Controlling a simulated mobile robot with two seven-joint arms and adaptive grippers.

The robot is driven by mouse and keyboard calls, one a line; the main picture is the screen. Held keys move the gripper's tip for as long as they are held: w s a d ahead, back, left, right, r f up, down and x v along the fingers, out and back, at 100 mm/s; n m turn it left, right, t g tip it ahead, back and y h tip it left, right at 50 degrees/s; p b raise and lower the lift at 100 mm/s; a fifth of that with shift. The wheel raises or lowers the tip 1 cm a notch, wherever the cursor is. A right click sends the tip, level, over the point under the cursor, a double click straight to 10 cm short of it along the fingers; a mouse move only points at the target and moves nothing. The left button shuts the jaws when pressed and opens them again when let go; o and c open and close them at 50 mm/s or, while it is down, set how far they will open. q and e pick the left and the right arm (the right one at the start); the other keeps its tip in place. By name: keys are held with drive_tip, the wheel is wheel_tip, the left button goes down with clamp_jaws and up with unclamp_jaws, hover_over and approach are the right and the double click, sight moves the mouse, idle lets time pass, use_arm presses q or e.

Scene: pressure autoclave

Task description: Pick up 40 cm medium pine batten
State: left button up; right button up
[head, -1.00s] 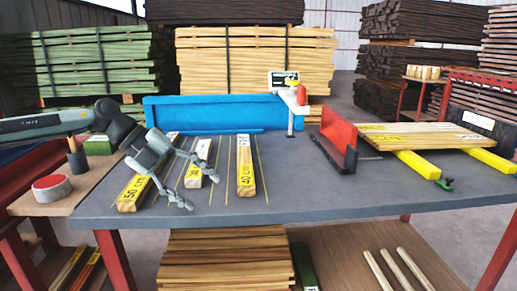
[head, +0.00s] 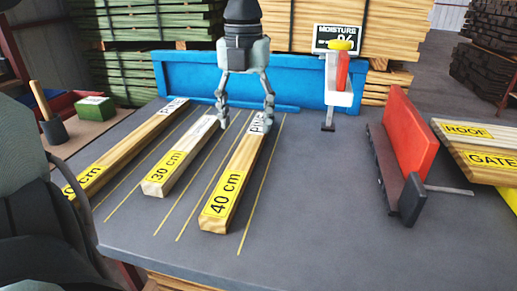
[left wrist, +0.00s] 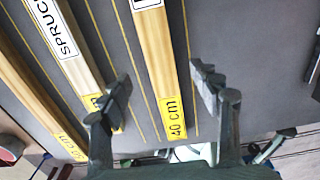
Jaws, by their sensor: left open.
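The 40 cm batten (head: 238,180) is a pale wooden bar lying flat on the grey table, with a yellow "40 cm" label at its near end. A white label near its far end is partly hidden by a finger. My left gripper (head: 245,115) points down over the batten's far part, fingers apart and empty. In the left wrist view the batten (left wrist: 158,60) runs between the two spread fingers of the left gripper (left wrist: 163,85), with clear space on both sides. I cannot tell the exact height above it. My right gripper is not in view.
The 30 cm spruce batten (head: 182,158) lies close on the left, near one finger. Another batten (head: 125,150) lies further left. A blue fence (head: 187,75) stands behind. A red and black upright block (head: 408,140) stands right. The table between is clear.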

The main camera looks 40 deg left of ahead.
sight(246, 151)
use_arm(q)
wheel_tip(246, 151, down, 7)
drive_tip(key=shift+s+r+p, duration=0.1)
drive_tip(key=shift+r+p, duration=0.05)
drive_tip(key=shift+p, duration=0.2)
drive_tip(key=shift+c, duration=0.7)
drive_tip(key=c, duration=1.2)
clamp_jaws()
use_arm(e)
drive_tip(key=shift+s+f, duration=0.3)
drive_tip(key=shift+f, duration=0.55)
